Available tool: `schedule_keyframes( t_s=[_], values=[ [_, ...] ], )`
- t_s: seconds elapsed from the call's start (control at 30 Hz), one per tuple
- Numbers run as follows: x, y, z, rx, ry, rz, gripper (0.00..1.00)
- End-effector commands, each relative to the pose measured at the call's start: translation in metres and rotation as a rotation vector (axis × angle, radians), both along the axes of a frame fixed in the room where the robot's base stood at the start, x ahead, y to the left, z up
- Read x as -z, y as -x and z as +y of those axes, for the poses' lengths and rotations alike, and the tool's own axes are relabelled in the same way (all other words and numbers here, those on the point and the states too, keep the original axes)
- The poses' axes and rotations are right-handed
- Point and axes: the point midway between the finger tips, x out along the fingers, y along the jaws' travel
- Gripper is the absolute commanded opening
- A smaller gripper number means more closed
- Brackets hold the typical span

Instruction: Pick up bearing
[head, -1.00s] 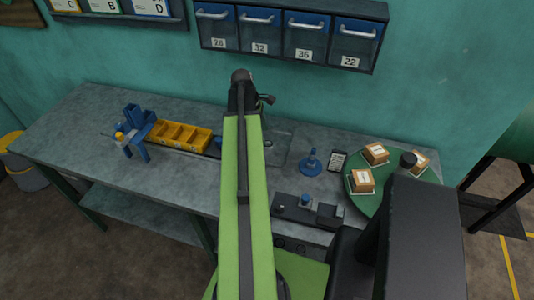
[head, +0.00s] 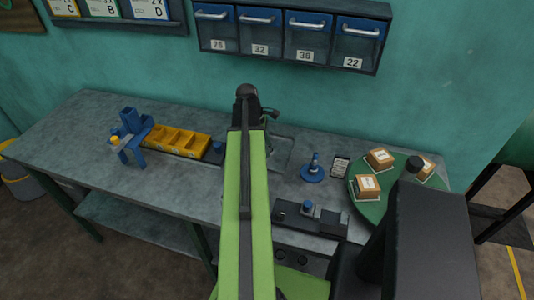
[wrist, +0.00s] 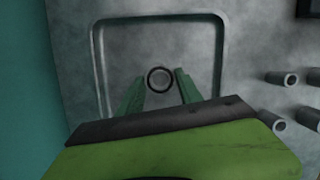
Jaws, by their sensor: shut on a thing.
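The bearing shows as a small dark ring (wrist: 160,79) in the wrist view, between the tips of my gripper's two green fingers (wrist: 159,88). My gripper is shut on it. A shallow tray with a raised rim (wrist: 98,60) lies beneath on the grey bench. How high the bearing is above the tray is hard to tell. In the head view my green arm reaches over the bench and hides the gripper and the bearing. Part of the tray (head: 287,153) shows just right of the arm.
Several grey cylinders (wrist: 283,78) stand right of the tray in the wrist view. On the bench (head: 65,140) are a yellow bin (head: 180,142), a blue stand (head: 313,172) and a green round plate (head: 372,212) with boxes. Drawers (head: 260,38) hang on the wall above.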

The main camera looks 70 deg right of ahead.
Motion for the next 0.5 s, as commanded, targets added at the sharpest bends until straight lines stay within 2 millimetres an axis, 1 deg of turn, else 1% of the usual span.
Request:
schedule_keyframes(
  t_s=[0.27,0.37,0.5],
  values=[
    [-0.001,0.0,0.0,0.0,0.0,0.0,0.19],
    [-0.006,0.0,0.0,0.001,0.0,0.0,0.19],
    [-0.022,0.0,0.0,0.001,0.0,0.0,0.19]
  ],
)
